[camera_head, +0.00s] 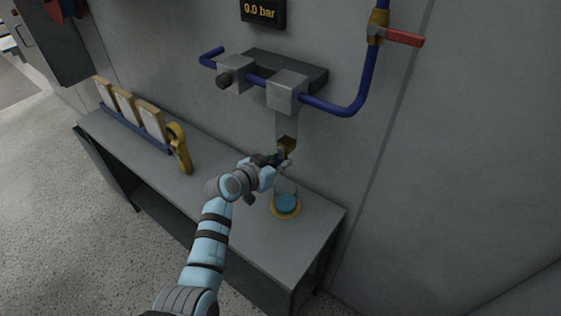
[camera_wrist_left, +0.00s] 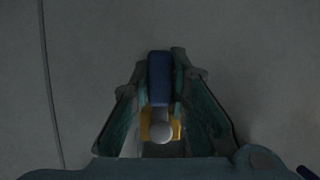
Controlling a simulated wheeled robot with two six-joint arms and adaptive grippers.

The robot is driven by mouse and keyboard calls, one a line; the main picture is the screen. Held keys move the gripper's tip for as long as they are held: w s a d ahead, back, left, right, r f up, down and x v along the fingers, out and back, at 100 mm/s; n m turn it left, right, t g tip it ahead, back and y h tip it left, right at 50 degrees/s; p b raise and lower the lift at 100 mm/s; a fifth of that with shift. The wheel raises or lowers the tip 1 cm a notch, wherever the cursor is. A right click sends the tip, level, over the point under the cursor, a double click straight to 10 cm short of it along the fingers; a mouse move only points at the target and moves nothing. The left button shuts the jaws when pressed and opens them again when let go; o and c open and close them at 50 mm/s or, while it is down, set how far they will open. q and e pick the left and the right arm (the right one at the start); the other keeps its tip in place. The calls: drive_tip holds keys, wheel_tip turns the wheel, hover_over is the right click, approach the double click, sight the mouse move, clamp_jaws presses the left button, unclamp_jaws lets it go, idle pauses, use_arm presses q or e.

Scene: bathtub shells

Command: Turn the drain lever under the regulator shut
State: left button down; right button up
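The regulator (camera_head: 288,92) is a grey block assembly on the wall with a blue pipe through it. Below it hangs a small brass drain valve (camera_head: 288,145), which shows yellow behind the fingers in the left wrist view (camera_wrist_left: 149,127). My left gripper (camera_head: 280,160) is at this valve. In the left wrist view the blue drain lever (camera_wrist_left: 159,78) points up the picture, with a round grey pivot at its lower end. The fingers (camera_wrist_left: 160,85) converge on both sides of the lever and appear shut on it. My right gripper is out of view.
A grey bench (camera_head: 245,225) runs below. On it stand a cup with blue liquid (camera_head: 286,204), a yellow tool-like object (camera_head: 180,150) and a rack of boards (camera_head: 125,105). A red-handled valve (camera_head: 404,38) is at upper right. A display (camera_head: 262,11) reads 0.0 bar.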

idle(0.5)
use_arm(q)
drive_tip(key=shift+s+d+r+n+g+h+b, duration=0.1)
drive_tip(key=shift+s+d+n+g+h+b, duration=0.2)
drive_tip(key=shift+n+h, duration=0.35)
drive_tip(key=shift+s+d+r+n+g+h+b, duration=0.2)
drive_tip(key=shift+d+n+h, duration=0.15)
drive_tip(key=shift+n, duration=0.6)
drive_tip(key=shift+s+d+r+n+g+h+b, duration=0.1)
drive_tip(key=shift+s+d+n+g+h+b, duration=0.2)
drive_tip(key=shift+n+h, duration=0.35)
drive_tip(key=shift+w, duration=0.1)
drive_tip(key=c, duration=1.5)
unclamp_jaws()
